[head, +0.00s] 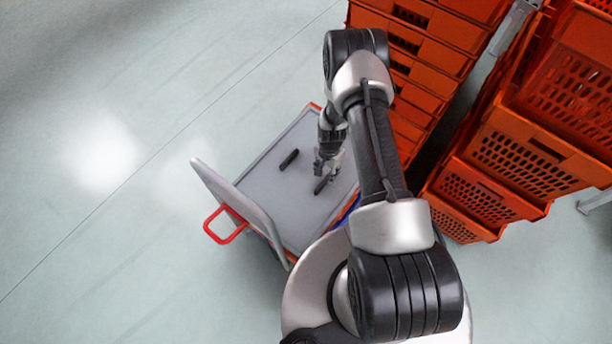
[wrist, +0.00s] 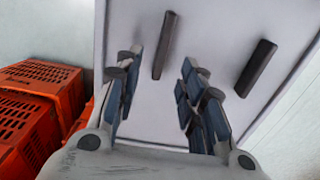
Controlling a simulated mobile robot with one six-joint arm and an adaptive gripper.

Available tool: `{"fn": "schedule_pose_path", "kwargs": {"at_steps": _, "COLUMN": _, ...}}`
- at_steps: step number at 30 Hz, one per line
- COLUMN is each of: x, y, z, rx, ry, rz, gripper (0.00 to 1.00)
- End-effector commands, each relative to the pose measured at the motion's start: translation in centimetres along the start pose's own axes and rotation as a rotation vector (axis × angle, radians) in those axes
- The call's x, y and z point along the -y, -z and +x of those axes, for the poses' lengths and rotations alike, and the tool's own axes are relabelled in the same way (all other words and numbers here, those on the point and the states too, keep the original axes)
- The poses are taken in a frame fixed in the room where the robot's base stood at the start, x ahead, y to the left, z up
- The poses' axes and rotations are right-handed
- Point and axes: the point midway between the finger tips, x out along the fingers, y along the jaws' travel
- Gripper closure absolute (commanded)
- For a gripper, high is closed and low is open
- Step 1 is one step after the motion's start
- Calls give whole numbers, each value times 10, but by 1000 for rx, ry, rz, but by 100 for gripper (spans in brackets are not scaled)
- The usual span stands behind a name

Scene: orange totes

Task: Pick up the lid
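The lid (head: 270,185) is a flat grey panel with two black bar handles, lying on a low box or cart. It also shows in the wrist view (wrist: 215,35). My gripper (head: 327,170) is above the lid, at the handle nearer my base (head: 320,186). In the wrist view my gripper (wrist: 162,75) is open. One handle (wrist: 165,45) lies ahead, in line with the gap between the fingers. The other handle (wrist: 256,68) is to the right, outside the fingers. I cannot tell whether the fingers touch the lid.
A grey upright panel (head: 238,205) with a red loop handle (head: 225,224) stands at the lid's left edge. Stacked orange totes (head: 425,65) rise close behind the arm, with more totes (head: 520,160) at right. The floor (head: 110,90) at left is clear.

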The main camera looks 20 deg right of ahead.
Motion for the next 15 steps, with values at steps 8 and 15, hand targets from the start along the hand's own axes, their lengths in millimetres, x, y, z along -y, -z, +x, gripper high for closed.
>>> {"fn": "schedule_pose_path", "kwargs": {"at_steps": 8, "x": 0, "y": 0, "z": 42, "rx": 1, "ry": -1, "rz": -1, "gripper": 63}}
{"fn": "schedule_pose_path", "kwargs": {"at_steps": 15, "x": 1, "y": -1, "z": 56, "rx": 1, "ry": -1, "rz": -2, "gripper": 63}}
